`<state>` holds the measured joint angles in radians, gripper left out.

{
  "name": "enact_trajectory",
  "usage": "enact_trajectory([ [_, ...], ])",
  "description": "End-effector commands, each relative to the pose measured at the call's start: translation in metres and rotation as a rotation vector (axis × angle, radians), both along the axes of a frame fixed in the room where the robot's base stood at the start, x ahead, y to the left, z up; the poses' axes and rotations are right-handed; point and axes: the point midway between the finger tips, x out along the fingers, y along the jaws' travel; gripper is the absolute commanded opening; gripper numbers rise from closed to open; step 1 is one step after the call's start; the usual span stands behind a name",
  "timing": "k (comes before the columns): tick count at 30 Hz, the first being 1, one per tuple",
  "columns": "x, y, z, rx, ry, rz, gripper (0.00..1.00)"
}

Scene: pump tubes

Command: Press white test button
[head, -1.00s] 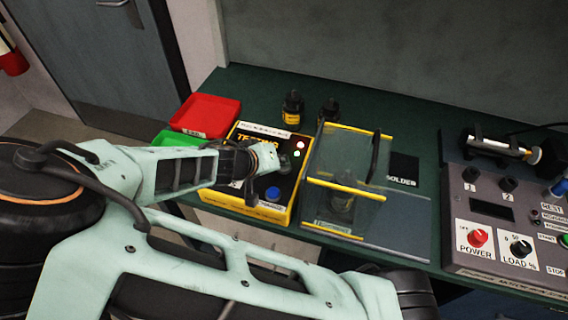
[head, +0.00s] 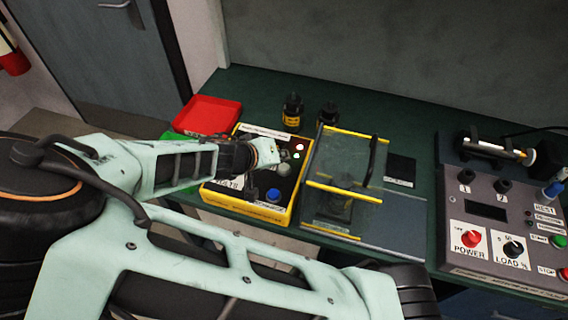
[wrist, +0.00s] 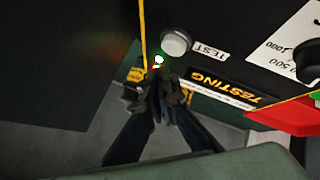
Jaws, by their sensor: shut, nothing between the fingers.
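The black and yellow testing box (head: 236,205) stands on the green bench in the head view. A round whitish button (head: 284,169) is on its top panel. In the wrist view the white button (wrist: 177,42) sits beside a "TEST" label (wrist: 210,50). My gripper (wrist: 158,92) is shut and empty, with its fingertips near the button but apart from it in the picture. I cannot tell their height above the panel. In the head view the pale wrist end is over the box beside the button, and the fingertips are hard to make out.
A red tray (head: 207,115) is behind left. A control panel (head: 500,205) is at far right.

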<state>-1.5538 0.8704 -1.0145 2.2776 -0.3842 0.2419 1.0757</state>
Motion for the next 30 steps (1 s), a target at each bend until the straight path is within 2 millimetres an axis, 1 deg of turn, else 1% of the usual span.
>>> enact_trajectory([
  [1,0.000,0.000,0.011,0.001,0.000,-0.001,0.00],
  [10,0.000,0.000,0.039,0.001,0.000,-0.001,0.00],
  [30,0.000,0.000,0.038,0.000,0.000,0.000,0.00],
])
